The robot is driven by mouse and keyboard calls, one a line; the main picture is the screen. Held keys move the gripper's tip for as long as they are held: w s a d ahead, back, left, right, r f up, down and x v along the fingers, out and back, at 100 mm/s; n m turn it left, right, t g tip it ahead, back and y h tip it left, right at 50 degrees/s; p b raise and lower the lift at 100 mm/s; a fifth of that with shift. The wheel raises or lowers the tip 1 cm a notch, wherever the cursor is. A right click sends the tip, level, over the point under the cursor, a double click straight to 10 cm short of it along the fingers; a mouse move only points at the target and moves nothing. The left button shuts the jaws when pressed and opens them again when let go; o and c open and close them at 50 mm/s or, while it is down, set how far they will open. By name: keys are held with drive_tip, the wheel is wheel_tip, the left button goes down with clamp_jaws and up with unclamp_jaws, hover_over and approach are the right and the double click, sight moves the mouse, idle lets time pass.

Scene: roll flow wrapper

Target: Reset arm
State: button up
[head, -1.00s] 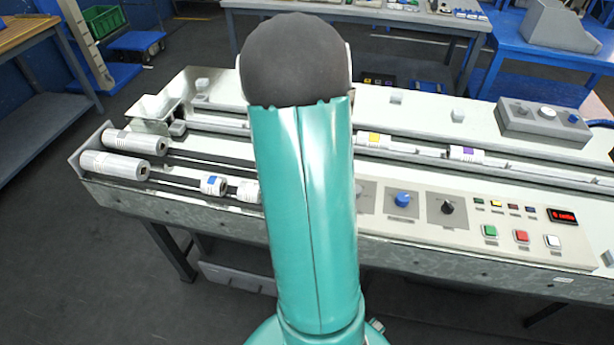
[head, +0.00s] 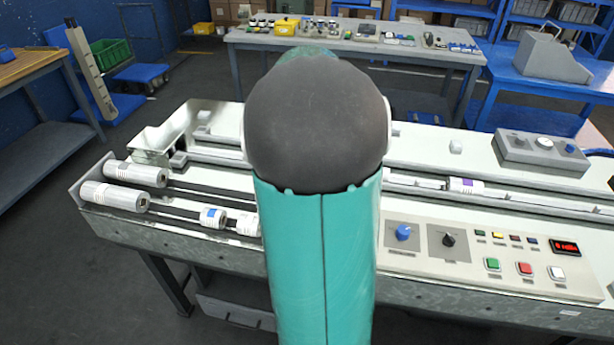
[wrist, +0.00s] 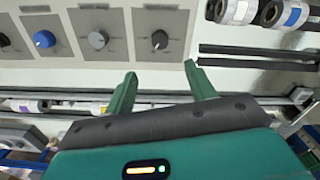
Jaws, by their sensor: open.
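My gripper (wrist: 160,88) shows in the wrist view with its two green fingers apart and nothing between them. It is over the flow wrapper, with the control panel (wrist: 80,30) and its blue, grey and black knobs beyond the fingertips. In the head view my teal arm with its dark round joint stands in the middle, and my gripper is hidden behind it. The flow wrapper (head: 455,175) spans the picture behind my arm. Its blue knob (head: 403,232) and black knob (head: 448,239) show to the right of my arm.
White rolls (head: 115,196) lie at the machine's left end. Green (head: 492,264), red (head: 525,268) and white (head: 557,272) buttons sit at the panel's right. A grey box with knobs (head: 541,150) stands behind. A table with small items (head: 350,42) is at the back.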

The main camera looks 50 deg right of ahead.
idle(0.4)
drive_tip(key=w+a+r+n+t, duration=0.15)
drive_tip(key=a+r+n, duration=0.25)
drive_tip(key=a, duration=1)
drive_tip(key=a+r+n+t, duration=0.3)
drive_tip(key=a+r, duration=0.2)
drive_tip(key=a, duration=0.8)
drive_tip(key=s+a+n+t, duration=0.1)
drive_tip(key=s+a+n, duration=0.2)
drive_tip(key=a, duration=0.6)
drive_tip(key=shift+s, duration=0.65)
drive_tip(key=shift+f, duration=0.1)
drive_tip(key=shift+c, duration=0.4)
drive_tip(key=c, duration=0.3)
drive_tip(key=shift+a+n, duration=0.2)
drive_tip(key=shift+n, duration=0.1)
